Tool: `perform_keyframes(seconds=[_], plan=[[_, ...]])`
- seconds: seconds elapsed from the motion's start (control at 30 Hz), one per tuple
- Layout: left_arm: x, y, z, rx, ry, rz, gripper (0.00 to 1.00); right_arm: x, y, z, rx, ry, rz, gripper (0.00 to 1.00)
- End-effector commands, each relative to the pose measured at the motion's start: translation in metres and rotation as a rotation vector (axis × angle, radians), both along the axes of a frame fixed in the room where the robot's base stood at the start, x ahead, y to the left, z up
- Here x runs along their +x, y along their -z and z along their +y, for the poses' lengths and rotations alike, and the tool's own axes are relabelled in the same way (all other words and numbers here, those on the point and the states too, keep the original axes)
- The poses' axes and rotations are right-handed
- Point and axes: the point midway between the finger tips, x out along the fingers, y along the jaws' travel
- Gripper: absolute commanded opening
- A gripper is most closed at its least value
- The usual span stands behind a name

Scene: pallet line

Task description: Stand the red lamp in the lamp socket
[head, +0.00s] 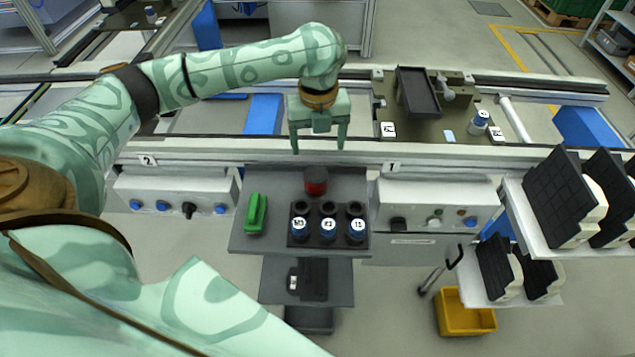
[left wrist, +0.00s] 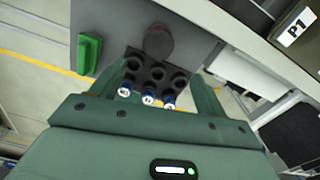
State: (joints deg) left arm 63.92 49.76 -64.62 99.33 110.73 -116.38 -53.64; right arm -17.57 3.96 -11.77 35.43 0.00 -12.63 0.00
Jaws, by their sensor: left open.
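My left gripper (head: 318,148) is open and empty, fingers pointing down. In the head view it appears just behind and above the lamp, apart from it. The left wrist view shows its two spread fingers (left wrist: 160,85). I cannot make out for certain which part is the lamp socket. My right gripper is not in view.
A black holder (head: 342,240) with several blue-and-white cylinders stands in front of the lamp. A green block (head: 255,213) lies left of it. Control boxes (head: 435,200) flank the shelf. A dark pallet (head: 420,128) with a black tray (head: 418,92) sits on the line behind.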

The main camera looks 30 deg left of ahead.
Motion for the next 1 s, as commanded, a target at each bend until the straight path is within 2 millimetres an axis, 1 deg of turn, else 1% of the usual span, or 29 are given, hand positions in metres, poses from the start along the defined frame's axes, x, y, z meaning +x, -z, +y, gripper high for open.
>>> perform_keyframes(seconds=[0.03, 0.1, 0.2, 0.3, 0.47, 0.57, 0.63, 0.73, 0.8, 0.97, 1.0], plan=[[0.0, 0.022, 0.0, 0.0, 0.001, 0.006, 0.75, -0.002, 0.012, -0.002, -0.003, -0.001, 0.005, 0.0], [0.0, 0.038, 0.0, 0.0, 0.001, 0.006, 0.75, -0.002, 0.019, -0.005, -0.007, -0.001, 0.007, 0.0], [0.0, 0.054, 0.0, 0.0, 0.001, 0.003, 0.75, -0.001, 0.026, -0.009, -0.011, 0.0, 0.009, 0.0], [0.0, 0.063, 0.0, -0.001, 0.002, 0.001, 0.75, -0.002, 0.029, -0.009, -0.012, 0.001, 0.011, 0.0], [0.0, 0.071, 0.001, 0.0, 0.001, 0.0, 0.75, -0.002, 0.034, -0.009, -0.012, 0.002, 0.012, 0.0], [0.0, 0.086, 0.003, -0.001, 0.001, 0.002, 0.75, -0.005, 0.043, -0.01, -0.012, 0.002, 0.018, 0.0], [0.0, 0.1, 0.005, -0.001, 0.001, 0.004, 0.75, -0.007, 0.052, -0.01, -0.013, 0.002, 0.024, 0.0], [0.0, 0.115, 0.005, 0.0, 0.003, 0.003, 0.75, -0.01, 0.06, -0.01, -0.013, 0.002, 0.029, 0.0], [0.0, 0.119, 0.005, 0.001, 0.002, -0.001, 0.75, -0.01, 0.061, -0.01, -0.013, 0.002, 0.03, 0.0], [0.0, 0.116, 0.005, 0.001, 0.003, -0.003, 0.75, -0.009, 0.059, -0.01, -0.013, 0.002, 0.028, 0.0], [0.0, 0.116, 0.005, 0.001, 0.003, -0.003, 0.72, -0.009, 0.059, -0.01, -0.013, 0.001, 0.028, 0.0]])
